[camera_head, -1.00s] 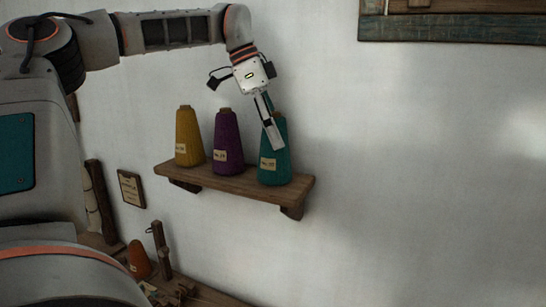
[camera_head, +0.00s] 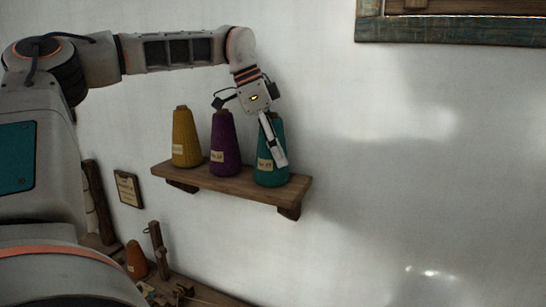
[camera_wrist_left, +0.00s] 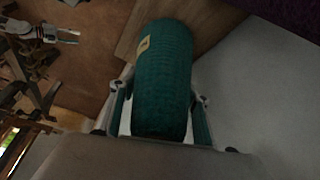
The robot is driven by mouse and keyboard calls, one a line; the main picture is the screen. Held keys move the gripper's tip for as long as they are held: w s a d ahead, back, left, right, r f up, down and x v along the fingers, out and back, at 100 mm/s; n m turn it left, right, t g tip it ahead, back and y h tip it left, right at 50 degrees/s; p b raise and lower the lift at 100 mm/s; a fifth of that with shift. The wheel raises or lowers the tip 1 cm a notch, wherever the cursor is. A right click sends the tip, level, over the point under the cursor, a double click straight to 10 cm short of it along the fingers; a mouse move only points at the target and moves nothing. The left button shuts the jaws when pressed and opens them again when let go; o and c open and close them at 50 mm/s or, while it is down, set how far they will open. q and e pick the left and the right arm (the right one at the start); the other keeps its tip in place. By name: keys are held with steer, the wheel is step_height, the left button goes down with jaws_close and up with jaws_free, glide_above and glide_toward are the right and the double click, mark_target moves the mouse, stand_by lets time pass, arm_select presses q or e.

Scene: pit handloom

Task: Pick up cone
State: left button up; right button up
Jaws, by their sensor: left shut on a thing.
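The teal cone (camera_head: 269,177) stands upright at the right end of the wooden shelf, with a pale label on its front. My left gripper (camera_head: 278,160) reaches down over it from above and is shut on it. In the left wrist view the teal cone (camera_wrist_left: 162,75) lies between the two fingers, its far end at the shelf board. One finger covers part of the cone in the head view. A purple cone (camera_head: 224,142) and a yellow cone (camera_head: 185,140) stand to its left. My right gripper (camera_wrist_left: 68,37) shows small at the upper left of the left wrist view, its fingers apart.
The shelf (camera_head: 215,184) is fixed to a white wall. A small plaque (camera_head: 128,188) hangs at lower left. An orange cone (camera_head: 136,260) stands on a cluttered surface below. A wooden frame (camera_head: 450,30) is at top right. The wall right of the shelf is bare.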

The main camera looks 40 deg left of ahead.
mark_target(279, 119)
arm_select(q)
steer(key=shift+r, duration=0.1)
steer(key=shift+r, duration=0.15)
steer(key=shift+s+r+b, duration=0.15)
steer(key=shift+r+b, duration=0.15)
steer(key=shift+b, duration=0.05)
step_height(279, 119, up, 6)
steer(key=shift+d+r, duration=0.1)
steer(key=shift+r, duration=0.05)
steer(key=s+d+b, duration=0.3)
steer(key=s, duration=0.6)
steer(key=s+d+b, duration=0.3)
steer(key=s, duration=0.6)
steer(key=shift+s+f, duration=0.2)
steer(key=shift+s, duration=0.2)
arm_select(e)
steer(key=shift+y, duration=0.4)
steer(key=f, duration=0.1)
steer(key=a+f, duration=0.1)
steer(key=f, duration=0.1)
steer(key=a+f, duration=0.1)
steer(key=shift+w+a+f, duration=0.1)
steer(key=shift+w+f, duration=0.05)
steer(key=shift+w, duration=0.25)
